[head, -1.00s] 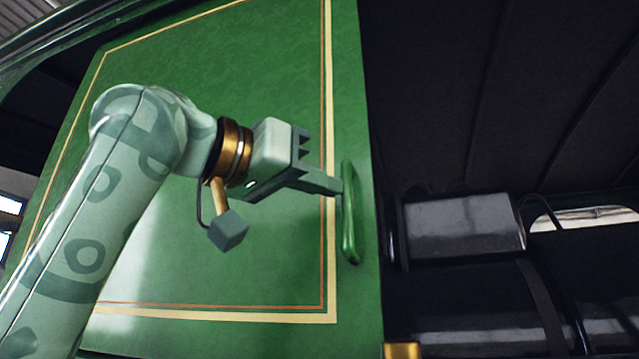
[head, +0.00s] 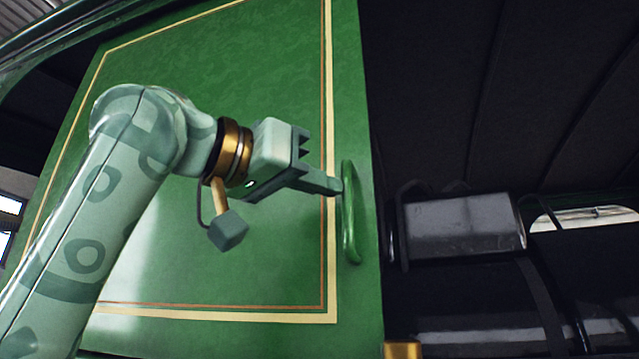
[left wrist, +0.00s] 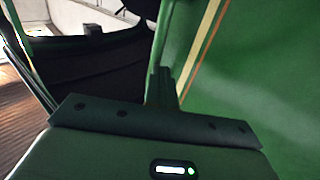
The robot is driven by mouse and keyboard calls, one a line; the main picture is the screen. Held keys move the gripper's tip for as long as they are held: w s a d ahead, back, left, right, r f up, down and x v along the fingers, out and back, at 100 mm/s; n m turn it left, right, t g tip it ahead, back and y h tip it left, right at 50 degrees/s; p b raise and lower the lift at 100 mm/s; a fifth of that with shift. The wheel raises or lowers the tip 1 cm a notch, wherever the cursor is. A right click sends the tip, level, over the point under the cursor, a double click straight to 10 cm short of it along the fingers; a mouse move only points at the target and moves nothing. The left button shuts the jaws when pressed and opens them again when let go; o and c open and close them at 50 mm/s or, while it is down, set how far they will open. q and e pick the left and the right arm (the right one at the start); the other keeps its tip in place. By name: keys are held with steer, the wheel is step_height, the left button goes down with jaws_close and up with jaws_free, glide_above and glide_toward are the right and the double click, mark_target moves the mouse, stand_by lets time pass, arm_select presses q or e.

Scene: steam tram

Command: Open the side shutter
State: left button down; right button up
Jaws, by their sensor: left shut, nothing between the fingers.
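The side shutter (head: 240,80) is a large green panel with cream and orange border lines. It fills the middle of the head view, and a dark opening shows past its right edge. A green vertical bar handle (head: 350,225) stands near that edge. My left gripper (head: 336,186) is shut with nothing between its fingers. Its tips are at the left side of the handle's upper part; I cannot tell whether they touch. In the left wrist view the narrow fingers (left wrist: 162,90) point toward the handle (left wrist: 163,35), with the green panel on the right. My right gripper is not in view.
Right of the shutter is the dark tram interior (head: 440,90), with a grey box-like part (head: 465,225). A brass piece (head: 402,350) shows at the bottom edge. The left wrist view shows a slatted brown surface (left wrist: 20,125) at far left.

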arm_select(q)
steer(key=c, duration=2.2)
jaws_free()
steer(key=shift+w+f, duration=0.3)
steer(key=shift+w, duration=0.15)
steer(key=c, duration=1.8)
jaws_free()
steer(key=shift+w, duration=0.2)
steer(key=shift+w+f, duration=0.1)
steer(key=shift+w, duration=0.2)
steer(key=shift+s+d, duration=0.15)
steer(key=shift+s, duration=0.05)
steer(key=shift+w, duration=0.1)
